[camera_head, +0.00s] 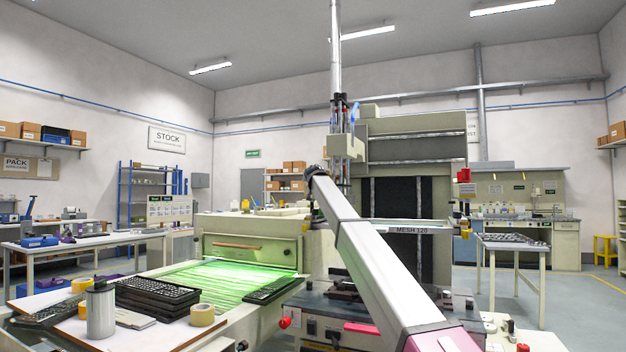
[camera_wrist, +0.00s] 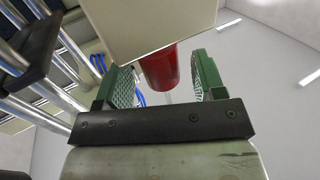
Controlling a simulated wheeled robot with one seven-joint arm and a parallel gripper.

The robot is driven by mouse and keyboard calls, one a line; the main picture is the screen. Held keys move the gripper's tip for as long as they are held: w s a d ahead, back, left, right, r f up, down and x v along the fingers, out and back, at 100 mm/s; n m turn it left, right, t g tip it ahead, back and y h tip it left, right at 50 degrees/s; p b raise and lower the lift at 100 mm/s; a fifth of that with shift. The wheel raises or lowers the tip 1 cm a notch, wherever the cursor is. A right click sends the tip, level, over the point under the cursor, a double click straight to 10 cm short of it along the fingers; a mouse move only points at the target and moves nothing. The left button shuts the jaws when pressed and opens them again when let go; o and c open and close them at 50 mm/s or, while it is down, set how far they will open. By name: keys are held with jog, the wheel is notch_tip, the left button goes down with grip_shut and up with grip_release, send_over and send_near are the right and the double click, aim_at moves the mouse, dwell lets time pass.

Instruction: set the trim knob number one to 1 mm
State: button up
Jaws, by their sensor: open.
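In the wrist view, my gripper (camera_wrist: 163,82) is open, with a green ridged finger on each side. A red cylinder (camera_wrist: 158,66), which looks like a knob, shows between the fingers, with bare space on its right side. It sits against a cream block (camera_wrist: 150,22) that fills the top of the view. I cannot tell how deep it lies between the fingers, or whether it is trim knob number one. No scale or reading is legible. In the head view, I cannot make out my gripper; a red part (camera_head: 463,175) shows on the right of the press.
Metal rods (camera_wrist: 60,45) stand left of the gripper in the wrist view. In the head view, a frame marked MESH 120 (camera_head: 408,229) lies beyond my arm.

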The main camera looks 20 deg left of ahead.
jog(key=shift+x, duration=0.95)
jog(key=c, duration=0.9)
jog(key=shift+h, duration=0.3)
jog(key=shift+m+t+h, duration=0.3)
jog(key=shift+m+h, duration=0.3)
jog(key=shift+h, duration=0.2)
jog(key=shift+m+h, duration=0.9)
jog(key=shift+h, duration=0.3)
